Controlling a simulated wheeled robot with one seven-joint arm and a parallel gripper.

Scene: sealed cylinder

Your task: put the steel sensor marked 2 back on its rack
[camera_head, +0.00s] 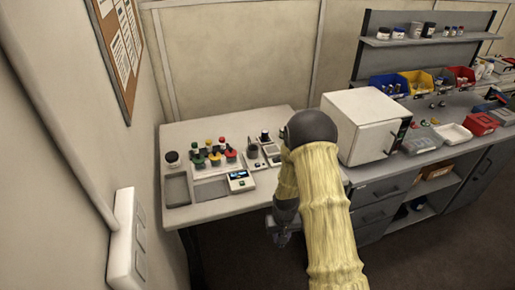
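No steel sensor with a readable 2 can be made out at this size. A small dark upright piece (252,148) and another dark-topped piece (265,137) stand in small light holders at the right part of the pale table; I cannot tell whether either is the sensor or its rack. My gripper (281,233) hangs low in front of the table's front right edge, below and apart from the things on top. My yellow-sleeved arm partly covers it. Its fingers are too small and dark to show whether it is open or holding something.
On the pale table (225,207) stand a tray unit with red, green, yellow and black-topped pieces (215,150), a blue-lit display (240,180) and a dark-capped jar (172,158). A white oven-like box (365,124) stands to the right. The table's front strip is clear.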

